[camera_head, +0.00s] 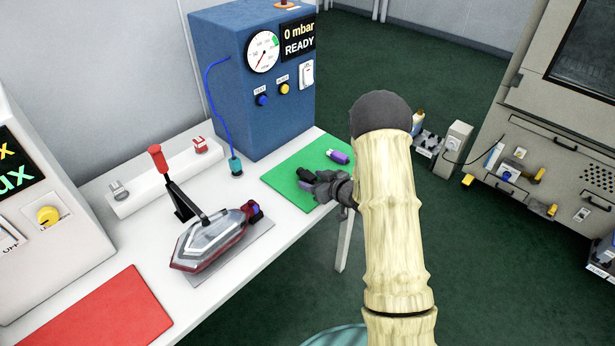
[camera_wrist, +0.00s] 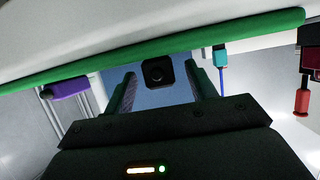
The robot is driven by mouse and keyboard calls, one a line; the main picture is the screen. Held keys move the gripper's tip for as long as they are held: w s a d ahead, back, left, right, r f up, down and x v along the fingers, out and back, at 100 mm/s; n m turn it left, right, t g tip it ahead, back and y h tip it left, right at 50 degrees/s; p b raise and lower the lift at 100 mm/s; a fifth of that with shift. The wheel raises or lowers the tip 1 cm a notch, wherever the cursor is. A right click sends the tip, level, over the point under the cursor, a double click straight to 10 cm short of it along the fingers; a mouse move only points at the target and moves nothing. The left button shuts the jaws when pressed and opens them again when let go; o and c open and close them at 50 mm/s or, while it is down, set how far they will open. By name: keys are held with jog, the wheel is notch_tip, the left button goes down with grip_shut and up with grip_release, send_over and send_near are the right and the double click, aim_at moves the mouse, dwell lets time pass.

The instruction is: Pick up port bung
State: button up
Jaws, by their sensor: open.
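A small black block with a round dark end (camera_wrist: 157,72) sits at the edge of the green mat, between my gripper's fingers in the wrist view. It looks like the port bung, though its label is not readable. My gripper (camera_wrist: 160,84) is open around it, and no contact is visible. In the head view my gripper (camera_head: 322,187) is low over the right part of the green mat (camera_head: 283,178), and the block there is hard to tell from the dark fingers. A purple piece with a pale end (camera_head: 338,156) lies behind it on the mat, also seen in the wrist view (camera_wrist: 68,88).
A blue pressure tester (camera_head: 235,110) stands behind the mat, with a blue hose ending in a teal connector (camera_head: 235,165). A tail lamp (camera_head: 212,240) sits in a fixture with a red-handled clamp (camera_head: 157,158) to the left. A red mat (camera_head: 110,312) lies front left.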

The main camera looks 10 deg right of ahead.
aim_at(312, 177)
jog(key=shift+w+a+f, duration=0.1)
jog(key=shift+w+a, duration=0.05)
jog(key=shift+w, duration=0.15)
jog(key=c, duration=1.2)
jog(key=shift+o, duration=0.2)
notch_tip(312, 177, up, 10)
